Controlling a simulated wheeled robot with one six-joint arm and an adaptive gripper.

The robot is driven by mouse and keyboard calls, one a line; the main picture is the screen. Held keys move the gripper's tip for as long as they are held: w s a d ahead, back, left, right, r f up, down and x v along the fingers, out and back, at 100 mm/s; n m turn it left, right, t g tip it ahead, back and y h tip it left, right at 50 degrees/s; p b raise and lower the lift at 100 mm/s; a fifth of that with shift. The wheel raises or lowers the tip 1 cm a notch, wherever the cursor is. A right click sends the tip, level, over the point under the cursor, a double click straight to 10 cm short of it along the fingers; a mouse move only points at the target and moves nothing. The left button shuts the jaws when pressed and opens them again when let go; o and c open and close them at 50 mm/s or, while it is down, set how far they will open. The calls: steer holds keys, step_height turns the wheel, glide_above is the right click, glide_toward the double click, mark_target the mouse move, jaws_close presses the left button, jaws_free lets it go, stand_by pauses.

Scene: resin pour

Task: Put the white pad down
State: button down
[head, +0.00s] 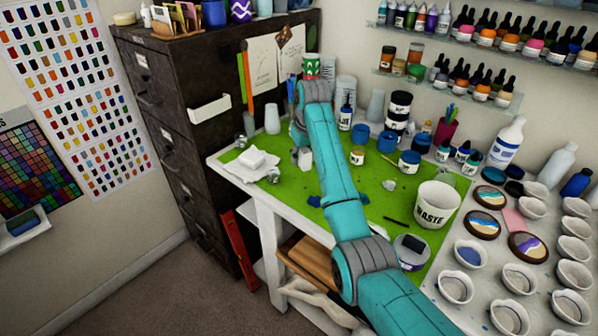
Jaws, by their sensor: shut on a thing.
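My gripper (300,145) is at the far end of my teal arm, mostly hidden behind the forearm, over the back left part of the green mat (375,192). A small pale block shows just below it, and I take this to be the white pad (305,158), gripped in the jaws. The fingertips are too small and covered to make out. I cannot tell whether the pad touches the mat. A white block (252,158) lies on crumpled white paper at the table's left corner, left of my gripper.
Clear cups (272,120) stand behind. Blue and black jars (399,106) and bottles stand along the back right. A white waste cup (436,205) stands right of my arm, with several small cups beyond. A dark cabinet (205,100) borders the left. Some mat left of my arm is bare.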

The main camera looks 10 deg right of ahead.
mark_target(306, 150)
steer(key=shift+d+f, duration=0.1)
steer(key=shift+f, duration=2.6)
steer(key=shift+f, duration=0.15)
steer(key=c, duration=0.8)
jaws_free()
steer(key=v, duration=1.2)
steer(key=shift+w, duration=0.15)
